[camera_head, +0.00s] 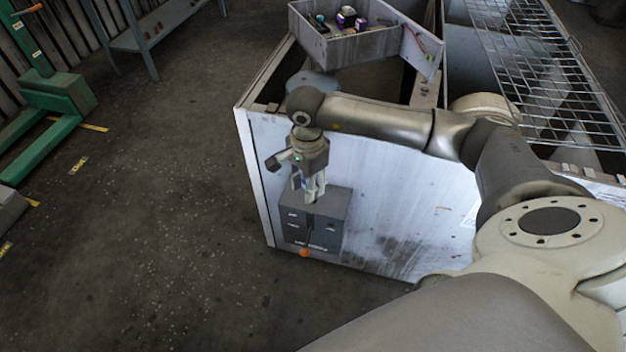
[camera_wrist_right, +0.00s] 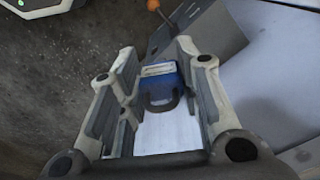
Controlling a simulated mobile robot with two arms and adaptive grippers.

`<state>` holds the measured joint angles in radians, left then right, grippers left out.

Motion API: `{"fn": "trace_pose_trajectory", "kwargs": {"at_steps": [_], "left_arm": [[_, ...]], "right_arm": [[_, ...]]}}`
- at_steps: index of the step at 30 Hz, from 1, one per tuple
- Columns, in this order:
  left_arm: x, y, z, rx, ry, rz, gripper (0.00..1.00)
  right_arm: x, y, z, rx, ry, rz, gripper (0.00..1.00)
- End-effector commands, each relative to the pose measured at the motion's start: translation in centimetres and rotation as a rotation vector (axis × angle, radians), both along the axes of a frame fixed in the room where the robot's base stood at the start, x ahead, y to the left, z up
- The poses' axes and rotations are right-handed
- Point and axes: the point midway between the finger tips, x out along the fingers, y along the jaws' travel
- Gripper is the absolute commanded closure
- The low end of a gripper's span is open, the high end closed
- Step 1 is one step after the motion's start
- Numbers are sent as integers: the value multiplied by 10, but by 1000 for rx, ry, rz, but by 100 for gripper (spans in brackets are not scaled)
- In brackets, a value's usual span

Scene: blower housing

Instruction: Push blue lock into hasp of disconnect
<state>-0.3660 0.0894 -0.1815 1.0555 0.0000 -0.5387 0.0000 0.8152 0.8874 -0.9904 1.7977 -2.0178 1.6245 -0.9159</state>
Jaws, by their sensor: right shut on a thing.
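My right gripper (camera_head: 312,192) hangs pointing down at the top of the grey disconnect box (camera_head: 333,208) on the side of the white housing. In the right wrist view, the blue lock (camera_wrist_right: 159,74) sits between the fingers of my right gripper (camera_wrist_right: 158,88), which is shut on it. The lock's dark curved shackle shows on its near side. The disconnect (camera_wrist_right: 212,34) also shows beyond the fingers in the wrist view. Its lever ends in an orange knob (camera_head: 304,252). I cannot make out the hasp or whether the lock touches it. My left gripper is not in view.
The white blower housing (camera_head: 395,210) fills the middle. An open tray (camera_head: 345,48) with small items stands on top of it, and a wire grate (camera_head: 545,60) lies at right. A green pallet jack (camera_head: 55,92) stands left. The floor (camera_head: 150,230) between is clear.

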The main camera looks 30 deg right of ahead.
Motion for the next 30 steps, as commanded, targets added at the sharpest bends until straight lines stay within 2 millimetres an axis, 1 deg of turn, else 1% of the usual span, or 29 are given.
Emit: {"fn": "trace_pose_trajectory", "kwargs": {"at_steps": [1,3,9,13,18,22,26,30], "left_arm": [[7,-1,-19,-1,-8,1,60],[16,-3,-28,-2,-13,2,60],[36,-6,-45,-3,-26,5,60],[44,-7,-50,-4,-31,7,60],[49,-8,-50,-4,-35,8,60],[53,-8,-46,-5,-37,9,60],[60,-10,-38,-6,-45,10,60],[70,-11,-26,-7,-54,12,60]], "right_arm": [[9,-6,-20,1,-3,-107,84],[19,-15,-30,1,-2,-259,84],[42,-36,-53,2,-1,-653,84],[51,-46,-62,1,0,-835,84],[56,-51,-64,0,0,-954,84],[57,-52,-66,0,1,-975,84],[56,-52,-71,0,1,-973,84],[56,-52,-78,0,1,-972,84]]}}
